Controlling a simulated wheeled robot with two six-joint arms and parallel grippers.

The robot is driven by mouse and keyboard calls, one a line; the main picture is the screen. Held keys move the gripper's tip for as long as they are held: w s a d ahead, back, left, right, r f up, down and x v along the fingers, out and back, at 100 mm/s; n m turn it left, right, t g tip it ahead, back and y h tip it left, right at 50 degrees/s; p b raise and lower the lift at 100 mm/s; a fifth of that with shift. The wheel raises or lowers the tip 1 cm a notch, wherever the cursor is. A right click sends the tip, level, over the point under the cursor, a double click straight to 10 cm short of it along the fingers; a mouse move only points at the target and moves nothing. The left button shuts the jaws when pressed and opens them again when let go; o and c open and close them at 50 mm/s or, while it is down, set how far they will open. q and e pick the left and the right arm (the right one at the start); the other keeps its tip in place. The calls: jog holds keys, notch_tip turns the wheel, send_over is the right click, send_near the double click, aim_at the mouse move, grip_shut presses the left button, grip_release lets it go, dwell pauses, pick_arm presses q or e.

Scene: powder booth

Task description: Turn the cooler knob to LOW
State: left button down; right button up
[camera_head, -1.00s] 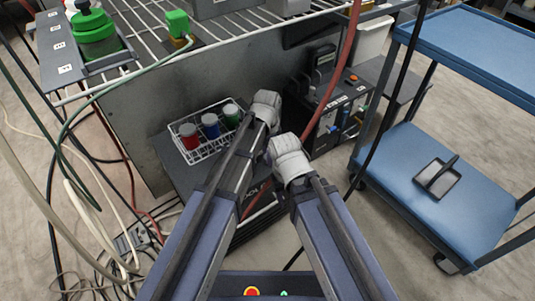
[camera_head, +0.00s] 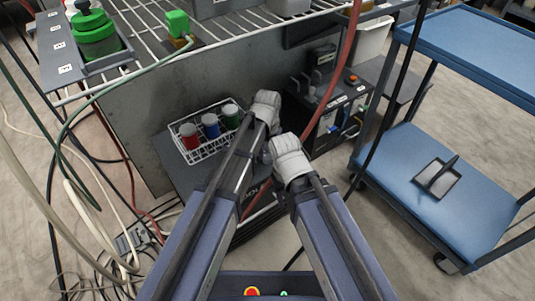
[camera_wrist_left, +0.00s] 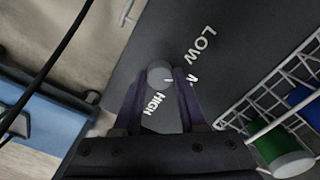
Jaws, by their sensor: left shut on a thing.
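The cooler (camera_head: 172,160) is the dark box under the wire basket, and its top is partly covered by my left arm in the head view. In the left wrist view, the round grey cooler knob (camera_wrist_left: 158,74) sits on the dark panel between the fingers of my left gripper (camera_wrist_left: 158,85), which is shut on it. A short pale mark on the knob points right, toward a label beginning with M. LOW (camera_wrist_left: 202,43) is printed above right and HIGH (camera_wrist_left: 152,104) below. In the head view the knob is hidden.
A white wire basket (camera_head: 192,157) with red, blue and green-bodied jars stands on the cooler, close to my left gripper. A black unit (camera_head: 350,105) with blue parts stands to the right. A blue cart (camera_head: 410,215) is farther right. Hoses hang at left, and a red hose crosses in front.

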aim_at(267, 157)
pick_arm(q)
jog(key=n, duration=0.5)
jog(key=shift+n, duration=0.3)
dwell(0.4)
jog(key=shift+c, duration=2.3)
grip_release()
jog(key=shift+r, duration=0.1)
notch_tip(267, 157, up, 8)
jog(key=p, duration=0.8)
jog(key=shift+s+f, duration=0.1)
jog(key=shift+f, duration=0.15)
